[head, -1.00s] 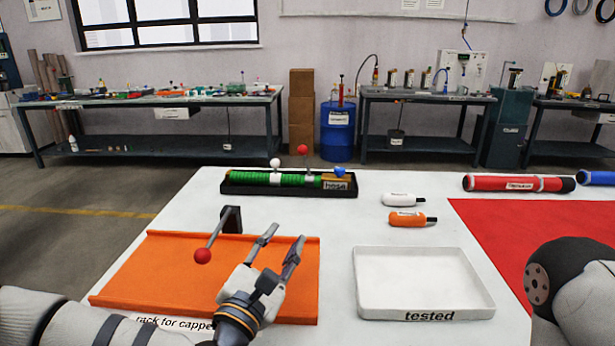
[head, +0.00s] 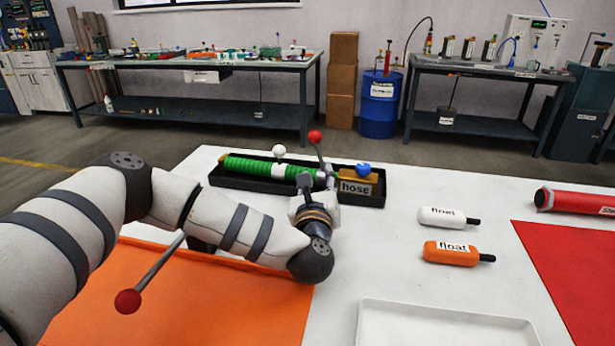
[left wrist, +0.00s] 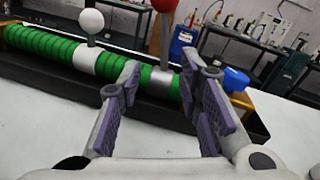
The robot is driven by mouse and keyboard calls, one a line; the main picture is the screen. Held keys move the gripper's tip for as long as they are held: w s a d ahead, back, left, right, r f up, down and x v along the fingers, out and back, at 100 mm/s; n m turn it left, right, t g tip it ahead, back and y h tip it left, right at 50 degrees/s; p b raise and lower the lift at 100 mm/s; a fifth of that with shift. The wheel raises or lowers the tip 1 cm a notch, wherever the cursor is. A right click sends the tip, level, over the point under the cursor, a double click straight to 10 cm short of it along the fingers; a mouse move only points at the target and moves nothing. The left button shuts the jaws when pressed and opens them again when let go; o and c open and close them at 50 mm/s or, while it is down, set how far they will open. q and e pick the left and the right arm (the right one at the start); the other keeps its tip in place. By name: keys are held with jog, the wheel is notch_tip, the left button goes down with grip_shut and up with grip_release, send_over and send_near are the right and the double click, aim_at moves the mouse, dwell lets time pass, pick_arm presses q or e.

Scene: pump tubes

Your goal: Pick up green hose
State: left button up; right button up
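The green hose (head: 243,167) lies in a black tray (head: 226,187) labelled "hose" at the back of the white table. It is ribbed, with a white band and a silver collar; it also shows in the left wrist view (left wrist: 41,43). My left gripper (head: 315,178) is at the right part of the hose. In the left wrist view its two fingers (left wrist: 160,105) are spread apart, with the hose's collar end just beyond them and nothing clearly held. Part of the hose is hidden behind the gripper in the head view. My right gripper is not in view.
Levers with a white ball (head: 279,151), a red ball (head: 314,137) and a blue ball (head: 363,169) stand at the tray. White and orange floats (head: 450,252) lie to the right. Bare table lies between.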

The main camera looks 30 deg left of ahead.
aim_at(321, 162)
pick_arm(q)
jog(key=b+x, duration=0.1)
jog(key=x, duration=0.4)
jog(key=shift+w+f+b, duration=0.25)
jog(key=shift+w+b, duration=0.15)
jog(key=shift+w+r, duration=0.2)
jog(key=shift+r, duration=0.15)
grip_shut()
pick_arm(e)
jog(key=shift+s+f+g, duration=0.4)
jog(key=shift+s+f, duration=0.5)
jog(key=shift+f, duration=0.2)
